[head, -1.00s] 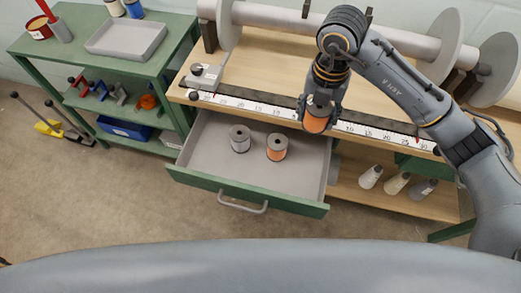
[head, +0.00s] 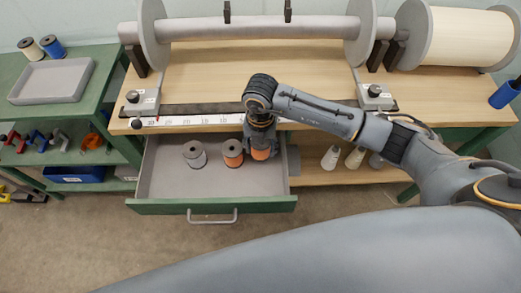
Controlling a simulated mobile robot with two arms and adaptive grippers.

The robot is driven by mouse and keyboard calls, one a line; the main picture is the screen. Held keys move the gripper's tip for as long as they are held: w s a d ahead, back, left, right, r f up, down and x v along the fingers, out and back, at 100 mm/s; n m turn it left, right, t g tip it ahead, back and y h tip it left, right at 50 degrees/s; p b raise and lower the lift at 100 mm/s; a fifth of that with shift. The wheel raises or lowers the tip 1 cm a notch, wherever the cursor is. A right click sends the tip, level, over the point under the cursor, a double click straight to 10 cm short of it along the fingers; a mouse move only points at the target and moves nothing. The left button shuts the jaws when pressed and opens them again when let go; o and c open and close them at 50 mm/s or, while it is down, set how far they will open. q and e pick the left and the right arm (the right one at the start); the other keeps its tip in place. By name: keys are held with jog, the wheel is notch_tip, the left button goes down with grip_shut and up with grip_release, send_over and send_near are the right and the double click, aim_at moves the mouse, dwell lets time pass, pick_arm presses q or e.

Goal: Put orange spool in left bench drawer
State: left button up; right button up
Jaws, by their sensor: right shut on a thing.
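The left bench drawer (head: 215,206) is pulled open below the wooden bench top. Inside it stand a grey spool (head: 195,154) and an orange spool (head: 233,152), side by side and upright. My right gripper (head: 261,152) is shut on another orange spool (head: 260,154), whose orange lower part shows below the fingers. It is over the right part of the drawer, close to the standing orange spool. I cannot tell whether the held spool touches the drawer floor. My left gripper is not in view.
A ruler strip (head: 200,121) runs along the bench front, above the drawer. A metal roller (head: 265,28) with large discs spans the back. Pale spools (head: 331,157) stand on the shelf right of the drawer. A green cart with a grey tray (head: 52,80) stands left.

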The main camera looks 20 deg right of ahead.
aim_at(261, 152)
notch_tip(261, 152, down, 3)
jog(key=shift+r, duration=0.1)
jog(key=o, duration=0.9)
jog(key=shift+r, duration=0.1)
notch_tip(261, 152, up, 12)
jog(key=shift+f, duration=0.1)
jog(key=shift+s+f, duration=0.1)
dwell(0.4)
